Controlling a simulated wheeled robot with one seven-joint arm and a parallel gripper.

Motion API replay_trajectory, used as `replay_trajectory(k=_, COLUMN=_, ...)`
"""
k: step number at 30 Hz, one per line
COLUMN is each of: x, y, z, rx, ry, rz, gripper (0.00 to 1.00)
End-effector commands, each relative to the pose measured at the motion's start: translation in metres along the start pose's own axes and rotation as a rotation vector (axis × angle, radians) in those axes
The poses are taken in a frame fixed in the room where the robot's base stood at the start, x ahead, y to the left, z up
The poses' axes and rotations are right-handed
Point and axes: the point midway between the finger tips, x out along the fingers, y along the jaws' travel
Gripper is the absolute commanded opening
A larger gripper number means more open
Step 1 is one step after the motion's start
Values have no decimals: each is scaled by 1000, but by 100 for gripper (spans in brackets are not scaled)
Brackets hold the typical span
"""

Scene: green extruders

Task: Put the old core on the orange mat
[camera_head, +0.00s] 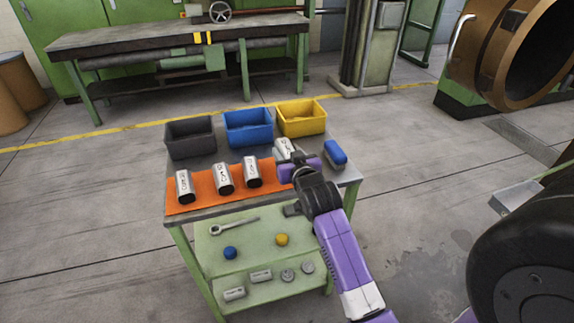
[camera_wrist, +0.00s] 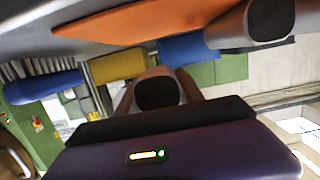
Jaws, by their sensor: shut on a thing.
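My gripper (camera_head: 292,160) is over the right part of the table top, just right of the orange mat (camera_head: 203,192). It is shut on a silver core (camera_head: 284,146) with dark marks on its side, partly hidden by the gripper in the head view. In the wrist view, the dark end of the held core (camera_wrist: 157,92) shows between the two fingers. Three similar silver cores stand on the mat: left (camera_head: 184,186), middle (camera_head: 223,178) and right (camera_head: 252,171). Their lettering is too small to read. Whether the held core touches the table is unclear.
Grey (camera_head: 190,140), blue (camera_head: 248,128) and yellow (camera_head: 301,118) bins line the table's back. A blue brush-like block (camera_head: 335,153) lies at right. The lower shelf (camera_head: 255,245) holds a wrench, two balls and small parts. Bare mat shows at the left and front.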

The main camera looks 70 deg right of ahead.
Motion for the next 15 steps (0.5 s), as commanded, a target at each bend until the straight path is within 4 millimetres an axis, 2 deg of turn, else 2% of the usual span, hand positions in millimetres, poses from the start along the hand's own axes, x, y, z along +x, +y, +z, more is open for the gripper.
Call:
replay_trajectory(k=9, x=8, y=1, z=36, rx=0, ry=2, rz=1, gripper=0)
replay_trajectory(k=15, x=9, y=0, z=41, rx=0, ry=5, rz=0, gripper=0)
